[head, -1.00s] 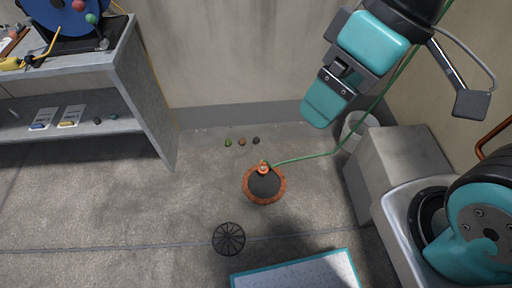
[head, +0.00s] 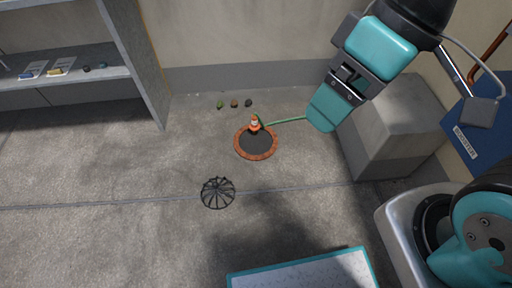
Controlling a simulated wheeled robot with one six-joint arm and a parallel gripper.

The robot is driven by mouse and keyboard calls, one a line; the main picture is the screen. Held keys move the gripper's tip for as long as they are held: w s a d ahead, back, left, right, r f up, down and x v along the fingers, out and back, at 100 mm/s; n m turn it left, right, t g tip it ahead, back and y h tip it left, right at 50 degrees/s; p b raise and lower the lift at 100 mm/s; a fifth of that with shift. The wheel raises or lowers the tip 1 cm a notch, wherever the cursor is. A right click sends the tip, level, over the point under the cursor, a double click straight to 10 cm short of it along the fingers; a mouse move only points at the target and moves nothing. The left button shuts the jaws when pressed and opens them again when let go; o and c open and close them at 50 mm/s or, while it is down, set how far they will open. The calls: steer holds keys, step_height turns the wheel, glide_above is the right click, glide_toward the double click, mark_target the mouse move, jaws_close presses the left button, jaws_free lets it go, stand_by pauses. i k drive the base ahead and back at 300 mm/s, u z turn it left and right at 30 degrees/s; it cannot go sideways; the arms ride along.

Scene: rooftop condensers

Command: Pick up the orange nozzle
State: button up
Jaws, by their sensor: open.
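The orange nozzle (head: 255,124) is a small orange and white cone. It stands at the back rim of a round dark mat with an orange border (head: 257,143) on the concrete floor. A green hose (head: 287,121) runs from it to the right and passes out of sight behind my gripper. My gripper (head: 324,118) is teal and dark grey, at the upper right, to the right of the nozzle and apart from it. Its jaws are open, and I see nothing held in them.
A black wire cage (head: 218,193) lies on the floor in front of the mat. Several small round objects (head: 234,104) sit behind it. A grey shelf (head: 140,70) stands at the left, a concrete block (head: 395,125) at the right. The left floor is clear.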

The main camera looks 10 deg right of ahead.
mark_target(254, 126)
steer(key=u, duration=0.25)
steer(key=i, duration=0.45)
steer(key=u, duration=0.75)
steer(key=i, duration=0.6)
steer(key=u, duration=0.15)
